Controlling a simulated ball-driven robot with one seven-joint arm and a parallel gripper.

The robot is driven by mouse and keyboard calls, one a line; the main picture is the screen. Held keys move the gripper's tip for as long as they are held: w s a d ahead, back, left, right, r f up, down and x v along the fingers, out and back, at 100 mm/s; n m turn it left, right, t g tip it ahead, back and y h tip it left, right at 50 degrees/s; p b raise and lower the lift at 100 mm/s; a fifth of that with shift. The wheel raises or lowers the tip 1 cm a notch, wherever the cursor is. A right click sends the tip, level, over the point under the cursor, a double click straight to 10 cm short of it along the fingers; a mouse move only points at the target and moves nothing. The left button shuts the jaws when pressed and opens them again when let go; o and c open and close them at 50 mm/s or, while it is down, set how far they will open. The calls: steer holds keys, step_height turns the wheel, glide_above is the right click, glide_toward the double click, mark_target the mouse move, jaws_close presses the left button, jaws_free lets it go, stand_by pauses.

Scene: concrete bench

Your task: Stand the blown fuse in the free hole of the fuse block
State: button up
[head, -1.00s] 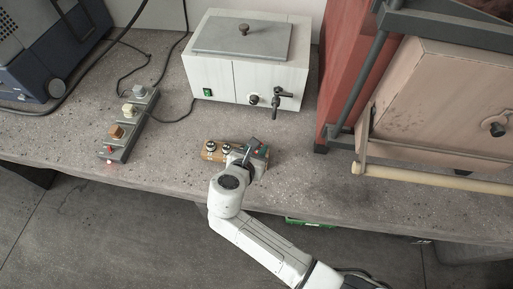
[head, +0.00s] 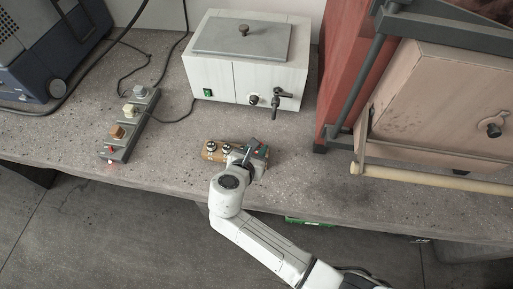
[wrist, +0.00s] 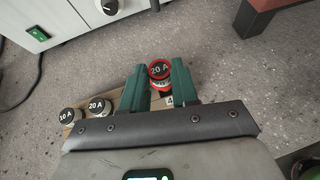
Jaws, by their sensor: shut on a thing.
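The fuse block (head: 205,156) is a tan strip near the bench's front edge, partly covered by my arm. Two white-capped fuses stand at its left, one marked 10 A (wrist: 67,116) and one marked 20 A (wrist: 98,107). My gripper (wrist: 162,75) is over the block's right part, shut on a red-ringed fuse marked 20 A (wrist: 160,68) between its green fingers. Another red-edged white cap shows just below that fuse in the wrist view. The fingers and wrist hide the hole, so I cannot tell whether the held fuse is seated.
A white box with a lid and tap (head: 247,65) stands behind the block. A grey strip with several knobs and a red light (head: 122,138) lies to the left. A red-brown cabinet (head: 345,65) and a wooden bar (head: 430,180) are at the right. Bare bench surrounds the block.

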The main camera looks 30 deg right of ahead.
steer(key=shift+f+b, duration=0.7)
steer(key=shift+f, duration=0.95)
stand_by(0.8)
steer(key=o, duration=1.1)
steer(key=shift+c, duration=0.2)
steer(key=v, duration=1.1)
